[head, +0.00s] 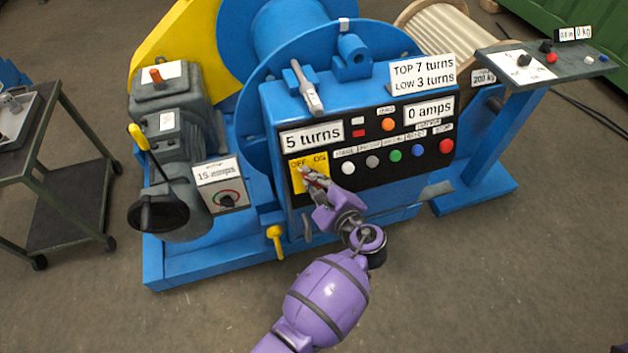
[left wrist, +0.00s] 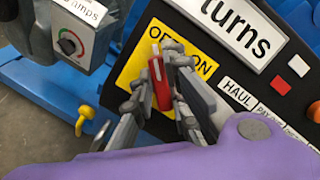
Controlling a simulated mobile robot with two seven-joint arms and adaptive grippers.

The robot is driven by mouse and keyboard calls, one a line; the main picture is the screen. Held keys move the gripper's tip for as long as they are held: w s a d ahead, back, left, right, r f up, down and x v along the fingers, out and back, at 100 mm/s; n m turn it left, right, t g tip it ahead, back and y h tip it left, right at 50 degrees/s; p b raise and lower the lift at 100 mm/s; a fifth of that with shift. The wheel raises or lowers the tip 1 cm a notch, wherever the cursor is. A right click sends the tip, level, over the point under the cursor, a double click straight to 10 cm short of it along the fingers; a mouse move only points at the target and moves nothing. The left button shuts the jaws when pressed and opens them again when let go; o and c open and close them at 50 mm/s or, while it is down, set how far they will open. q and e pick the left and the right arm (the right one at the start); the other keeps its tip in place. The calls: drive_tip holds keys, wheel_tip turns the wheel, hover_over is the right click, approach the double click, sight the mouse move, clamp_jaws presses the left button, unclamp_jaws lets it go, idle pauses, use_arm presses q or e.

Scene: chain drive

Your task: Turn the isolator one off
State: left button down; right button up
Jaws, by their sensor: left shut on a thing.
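The isolator is a yellow plate (head: 297,185) marked OFF and ON at the left end of the black control panel. Its red handle (left wrist: 160,85) shows clearly in the left wrist view, tilted, with its upper end close to the OFF lettering. My left gripper (head: 312,175) is at the plate, with its fingers on both sides of the red handle, shut on it. The fingers hide part of the handle and some of the lettering in the head view. My right gripper is not in view.
Push buttons, including a red one (head: 446,146), sit right of the isolator. A yellow-handled lever (head: 146,150) and an amps box (head: 222,190) stand left. A lever (head: 307,88) rises above the panel. A dark trolley (head: 60,170) is at far left.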

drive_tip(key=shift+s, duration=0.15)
use_arm(q)
drive_tip(key=c, duration=1.7)
unclamp_jaws()
drive_tip(key=v, duration=1.2)
drive_tip(key=shift+a, duration=0.1)
